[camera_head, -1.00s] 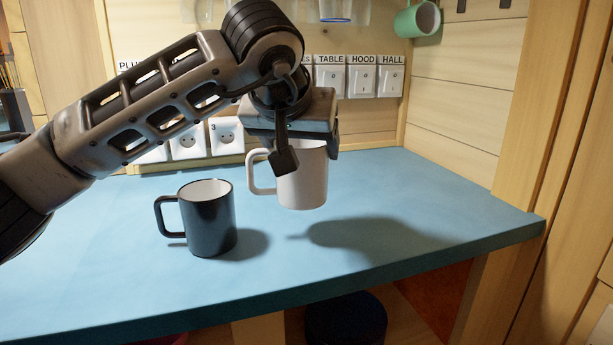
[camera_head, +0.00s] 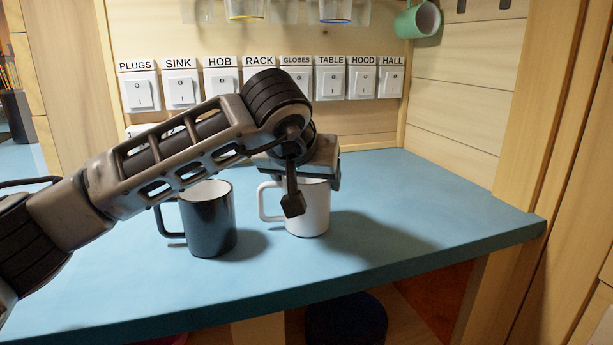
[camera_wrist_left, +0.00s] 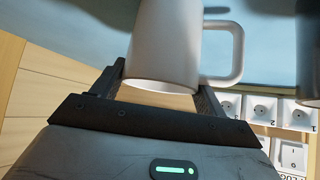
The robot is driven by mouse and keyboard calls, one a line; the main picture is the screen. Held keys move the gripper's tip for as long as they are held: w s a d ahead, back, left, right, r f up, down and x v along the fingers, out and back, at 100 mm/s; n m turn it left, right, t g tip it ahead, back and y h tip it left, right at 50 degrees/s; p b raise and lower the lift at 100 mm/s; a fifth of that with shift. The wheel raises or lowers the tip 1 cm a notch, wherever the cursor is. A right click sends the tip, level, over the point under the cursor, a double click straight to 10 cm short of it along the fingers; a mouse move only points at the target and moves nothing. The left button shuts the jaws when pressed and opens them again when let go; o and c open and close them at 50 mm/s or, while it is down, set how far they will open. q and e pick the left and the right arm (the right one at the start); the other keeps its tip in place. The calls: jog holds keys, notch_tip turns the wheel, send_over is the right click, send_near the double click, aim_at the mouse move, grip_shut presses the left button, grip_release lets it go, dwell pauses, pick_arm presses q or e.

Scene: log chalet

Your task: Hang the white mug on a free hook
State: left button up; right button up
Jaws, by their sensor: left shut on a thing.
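The white mug (camera_head: 312,215) is upright at or just above the blue counter in the head view; I cannot tell if its base touches. Its handle points left there. My left gripper (camera_head: 312,190) reaches down over the mug and is shut on it near the rim. In the left wrist view the white mug (camera_wrist_left: 165,50) sits between both fingers, with its handle to the right. A green mug (camera_head: 418,20) hangs at the upper right. No hook shows clearly; two small dark marks are cut off at the top right edge. My right gripper is out of view.
A black mug (camera_head: 208,222) stands on the blue counter (camera_head: 420,190), just left of the white mug and partly behind my arm. Labelled switches (camera_head: 330,83) line the back wall, with glasses (camera_head: 335,10) hanging above. The counter's right side is clear.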

pick_arm(q)
jog(key=o, duration=1.2)
jog(key=shift+o, duration=0.2)
jog(key=shift+f, duration=0.1)
